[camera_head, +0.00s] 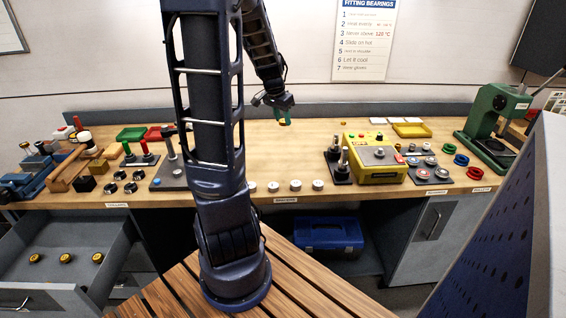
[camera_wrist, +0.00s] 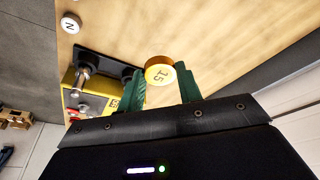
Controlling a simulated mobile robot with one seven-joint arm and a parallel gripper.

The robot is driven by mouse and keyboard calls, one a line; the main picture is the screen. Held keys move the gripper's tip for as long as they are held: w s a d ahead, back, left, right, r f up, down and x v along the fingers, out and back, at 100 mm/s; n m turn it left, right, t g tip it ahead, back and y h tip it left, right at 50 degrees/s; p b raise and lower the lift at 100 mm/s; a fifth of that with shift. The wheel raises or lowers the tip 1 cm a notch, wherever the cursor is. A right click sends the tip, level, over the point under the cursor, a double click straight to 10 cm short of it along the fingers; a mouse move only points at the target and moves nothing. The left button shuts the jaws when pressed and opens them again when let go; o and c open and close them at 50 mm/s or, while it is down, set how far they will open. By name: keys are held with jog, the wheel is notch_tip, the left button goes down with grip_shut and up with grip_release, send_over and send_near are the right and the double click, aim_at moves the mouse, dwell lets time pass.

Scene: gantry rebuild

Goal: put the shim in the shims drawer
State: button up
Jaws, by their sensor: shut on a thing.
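My gripper (camera_head: 284,121) hangs above the back middle of the bench. In the wrist view its green fingers (camera_wrist: 160,80) are shut on a round yellow-orange piece marked with what looks like 15 (camera_wrist: 160,72); I take it to be the shim. In the head view the piece is a tiny spot of colour between the fingertips. At the lower left, under the bench, a grey drawer (camera_head: 70,234) is pulled open. Several yellow-and-dark round pieces (camera_head: 66,258) lie in it in a row. I cannot read a label on this drawer.
White round pieces (camera_head: 295,185) stand along the bench's front edge. A yellow unit (camera_head: 378,160) and green press (camera_head: 492,115) are to the right. Vices, tools and trays (camera_head: 131,134) crowd the left. The middle of the wooden bench top (camera_head: 290,155) is clear.

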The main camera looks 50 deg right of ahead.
aim_at(284, 164)
notch_tip(284, 164, down, 18)
jog(key=shift+f, duration=0.2)
dwell(0.5)
jog(key=o, duration=1)
jog(key=shift+f, duration=0.1)
jog(key=shift+o, duration=0.2)
jog(key=v, duration=1.2)
